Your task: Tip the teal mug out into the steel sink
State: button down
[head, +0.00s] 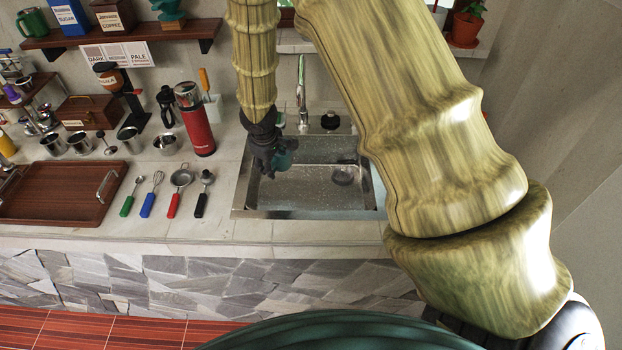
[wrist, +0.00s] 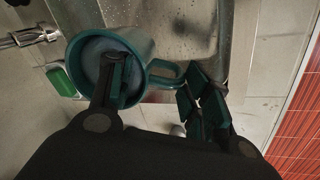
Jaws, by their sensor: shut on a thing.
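The teal mug (head: 283,159) hangs over the left part of the steel sink (head: 315,192), held by my gripper (head: 268,156). In the wrist view the mug (wrist: 149,45) shows its round mouth towards the camera, with its handle between the fingers of my gripper (wrist: 160,92). One finger lies across the mouth and the other is past the handle. The inside looks dull blue-grey; I cannot tell whether it holds liquid. The mug's exact tilt is hard to judge. The basin (wrist: 190,27) shows behind it, wet with drops.
A tap (head: 302,80) stands behind the sink, with a dark round-topped item (head: 330,120) beside it. A red flask (head: 197,125) stands on the counter to the left. Several utensils and a wooden tray (head: 70,207) lie further left. A green-topped item (wrist: 62,80) shows near the mug.

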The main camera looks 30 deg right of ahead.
jog(key=d+n, duration=0.1)
jog(key=d, duration=0.1)
jog(key=d+n+p, duration=0.1)
jog(key=d, duration=0.1)
jog(key=shift+w, duration=0.4)
jog(key=s+d+f+n+p, duration=0.2)
jog(key=d+n, duration=0.2)
jog(key=d, duration=0.4)
jog(key=s+d+f+n+y+p, duration=0.1)
jog(key=d+n, duration=0.3)
jog(key=d, duration=0.4)
jog(key=s+d+f+n+g+y+p, duration=0.1)
jog(key=s+d+f+n+p, duration=0.2)
jog(key=d, duration=0.5)
jog(key=shift+f+n, duration=0.4)
jog(key=shift+n, duration=0.5)
